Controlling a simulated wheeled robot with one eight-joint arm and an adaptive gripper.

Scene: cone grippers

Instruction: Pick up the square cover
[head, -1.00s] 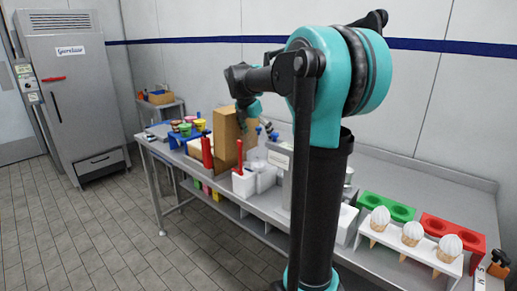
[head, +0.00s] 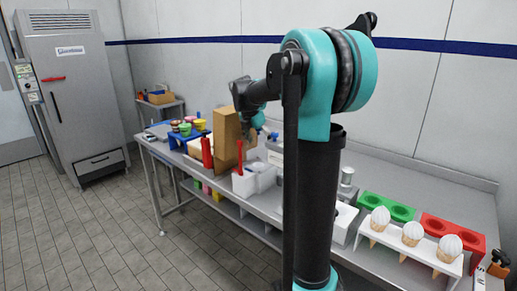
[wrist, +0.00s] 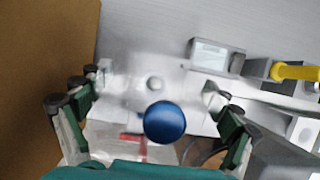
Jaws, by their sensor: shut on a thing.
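In the wrist view my gripper (wrist: 158,88) has its two green and grey fingers spread wide, against opposite sides of a pale, partly see-through cover (wrist: 118,100). A blue ball knob (wrist: 164,121) shows large between the fingers, with a small white ball (wrist: 155,84) beyond it. The cover's full outline is blurred and hard to separate from the white surface behind it. In the head view the end of my arm is over the bench behind the brown box, and the box and arm hide most of the grip.
The tall brown box (head: 225,138) stands close to the gripper's left; it also fills the wrist view's left edge (wrist: 40,70). A red bottle (head: 207,152) and white containers (head: 244,184) stand in front. A yellow handle (wrist: 297,72) lies right. Cones (head: 412,233) stand at the bench's right.

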